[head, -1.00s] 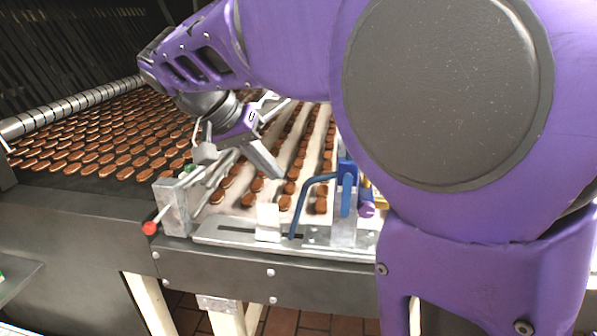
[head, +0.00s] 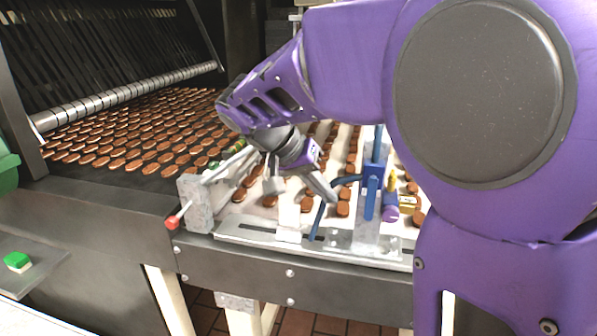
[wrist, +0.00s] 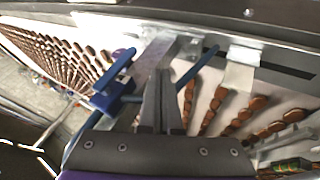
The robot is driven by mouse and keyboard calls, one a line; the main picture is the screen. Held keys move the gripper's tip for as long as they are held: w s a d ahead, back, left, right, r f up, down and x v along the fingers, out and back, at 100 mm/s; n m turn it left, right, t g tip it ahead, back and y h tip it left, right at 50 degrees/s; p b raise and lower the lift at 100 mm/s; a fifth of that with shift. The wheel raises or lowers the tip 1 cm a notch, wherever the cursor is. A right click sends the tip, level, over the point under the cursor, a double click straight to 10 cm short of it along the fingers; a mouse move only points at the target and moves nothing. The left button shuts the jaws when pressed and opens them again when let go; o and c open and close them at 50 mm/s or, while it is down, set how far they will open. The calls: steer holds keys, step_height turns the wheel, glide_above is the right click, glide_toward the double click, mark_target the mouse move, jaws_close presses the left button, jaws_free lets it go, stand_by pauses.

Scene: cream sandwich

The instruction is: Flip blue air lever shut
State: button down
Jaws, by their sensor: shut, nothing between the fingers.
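The blue air lever (head: 372,195) sits on a grey metal bracket at the front of the conveyor in the head view. A thin blue upright piece shows above it. In the wrist view the blue lever (wrist: 115,70) is left of my fingers. A bent blue hose (head: 318,220) runs from beside the lever down to the metal plate; it also shows in the wrist view (wrist: 197,66). My gripper (head: 331,196) is shut and empty, left of the lever and close to the hose. I cannot tell whether it touches either one.
Rows of brown sandwich biscuits (head: 140,140) lie on the conveyor. A red-knobbed rod (head: 172,222) sticks out at the front left. A purple knob (head: 391,213) is right of the lever. A green button (head: 17,262) is at lower left. My arm covers the right side.

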mark_target(371, 198)
steer(key=shift+s+d+f, duration=0.15)
steer(key=shift+d+f, duration=0.1)
steer(key=shift+d, duration=0.6)
steer(key=shift+s+d+f, duration=0.1)
steer(key=shift+d+f, duration=0.2)
steer(key=shift+d, duration=0.5)
steer(key=shift+s+d+f, duration=0.15)
steer(key=shift+d+f, duration=0.1)
steer(key=shift+d, duration=0.6)
